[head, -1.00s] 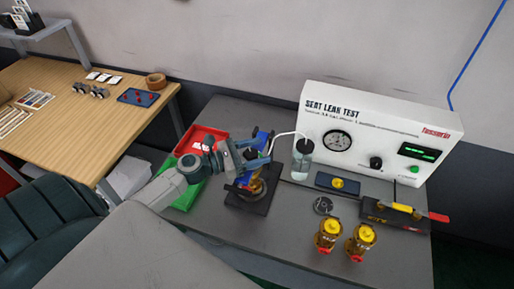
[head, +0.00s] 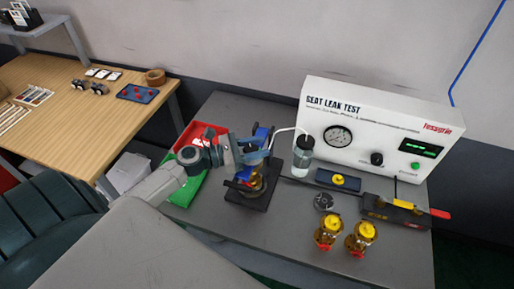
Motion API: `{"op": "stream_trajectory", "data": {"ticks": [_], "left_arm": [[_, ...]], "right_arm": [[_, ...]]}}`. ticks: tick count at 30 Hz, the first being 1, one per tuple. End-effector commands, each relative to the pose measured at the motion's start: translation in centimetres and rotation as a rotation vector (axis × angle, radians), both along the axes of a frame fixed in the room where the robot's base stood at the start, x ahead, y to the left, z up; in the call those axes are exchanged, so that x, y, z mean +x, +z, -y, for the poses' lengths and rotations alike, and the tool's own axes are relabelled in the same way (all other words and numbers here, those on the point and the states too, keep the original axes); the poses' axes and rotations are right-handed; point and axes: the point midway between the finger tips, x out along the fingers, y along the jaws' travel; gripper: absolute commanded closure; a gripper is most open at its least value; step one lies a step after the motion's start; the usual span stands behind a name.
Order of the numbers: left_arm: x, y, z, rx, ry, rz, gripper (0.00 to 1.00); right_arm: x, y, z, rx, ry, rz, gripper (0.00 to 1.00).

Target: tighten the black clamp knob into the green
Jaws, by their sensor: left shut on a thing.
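My left gripper (head: 256,157) is at the blue clamp stand (head: 264,138) on the grey table. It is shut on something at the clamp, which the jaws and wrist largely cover. I cannot make out the black clamp knob or any green mark on the clamp. A brass valve (head: 255,184) sits in the clamp on a black base plate (head: 245,198), just below the gripper. My right gripper is not in view.
The white seat leak test box (head: 355,160) stands behind, with a clear bottle (head: 302,158) beside the clamp. Two brass valves (head: 327,232) (head: 360,238) stand front right. Red (head: 199,135) and green (head: 182,190) trays lie left. A black block with red handle (head: 395,212) is at right.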

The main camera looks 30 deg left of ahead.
Motion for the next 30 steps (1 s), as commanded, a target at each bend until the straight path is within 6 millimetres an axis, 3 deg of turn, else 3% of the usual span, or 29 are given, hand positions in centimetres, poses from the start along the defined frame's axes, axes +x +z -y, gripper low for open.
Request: {"op": "stream_trajectory", "data": {"ticks": [18,30], "left_arm": [[-0.6,-0.4,0.4,0.002,-0.528,0.005,0.84],[-1.2,-0.1,0.6,-0.001,-0.888,0.004,0.84]], "right_arm": [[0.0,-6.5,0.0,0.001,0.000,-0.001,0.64],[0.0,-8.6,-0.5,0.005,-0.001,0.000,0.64]]}}
